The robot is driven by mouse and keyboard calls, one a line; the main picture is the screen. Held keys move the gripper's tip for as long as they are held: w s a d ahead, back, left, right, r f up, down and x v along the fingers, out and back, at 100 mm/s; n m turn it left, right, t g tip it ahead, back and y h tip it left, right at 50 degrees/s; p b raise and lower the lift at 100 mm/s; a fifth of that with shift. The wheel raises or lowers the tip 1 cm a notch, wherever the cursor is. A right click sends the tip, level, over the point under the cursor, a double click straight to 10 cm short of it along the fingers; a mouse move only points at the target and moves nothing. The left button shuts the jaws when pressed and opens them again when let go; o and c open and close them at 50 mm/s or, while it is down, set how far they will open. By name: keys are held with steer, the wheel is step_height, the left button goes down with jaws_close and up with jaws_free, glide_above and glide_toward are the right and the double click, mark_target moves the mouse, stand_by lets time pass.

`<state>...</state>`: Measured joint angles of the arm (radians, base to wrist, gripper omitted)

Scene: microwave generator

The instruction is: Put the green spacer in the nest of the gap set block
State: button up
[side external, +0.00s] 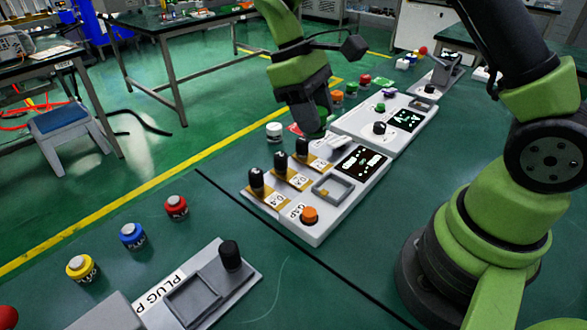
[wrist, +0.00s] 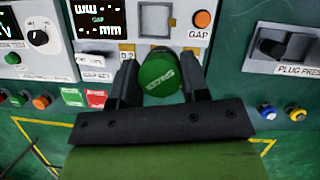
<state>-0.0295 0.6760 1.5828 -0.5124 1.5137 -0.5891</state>
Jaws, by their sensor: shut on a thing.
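My gripper (wrist: 160,78) is shut on the green spacer (wrist: 160,72), a round piece with SPACER on its top, held between the two dark fingers. In the side view my gripper (side external: 318,122) is above the back edge of the gap set block (side external: 283,226), and a bit of green shows below the fingers. The block is pale grey with an orange button (side external: 309,215), a dark screen (side external: 361,163) and a square framed nest (side external: 332,188). The nest looks empty and also shows in the wrist view (wrist: 155,20), beyond the spacer.
Several black-knobbed gauges (side external: 279,162) stand along the block's back edge, close to my gripper. A white cylinder (side external: 274,131) stands behind. The plug press (side external: 205,290) is at the front left, with red, blue (side external: 132,236) and yellow plugs. Another panel (side external: 408,118) adjoins on the right.

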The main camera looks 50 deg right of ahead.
steer(key=shift+s+r+m+y, duration=0.25)
steer(key=shift+s+m+y, duration=0.15)
steer(key=shift+s+m, duration=0.45)
steer(key=f+n+h, duration=0.1)
steer(key=f+n, duration=0.1)
steer(key=s+d+f+n+h, duration=0.1)
steer(key=f+n, duration=0.2)
steer(key=s+d+f+n, duration=0.1)
steer(key=f+n, duration=0.1)
steer(key=f, duration=0.1)
steer(key=shift+f+n+t+h, duration=0.25)
steer(key=shift+t+h, duration=0.15)
steer(key=shift+f, duration=2.25)
steer(key=shift+f, duration=0.15)
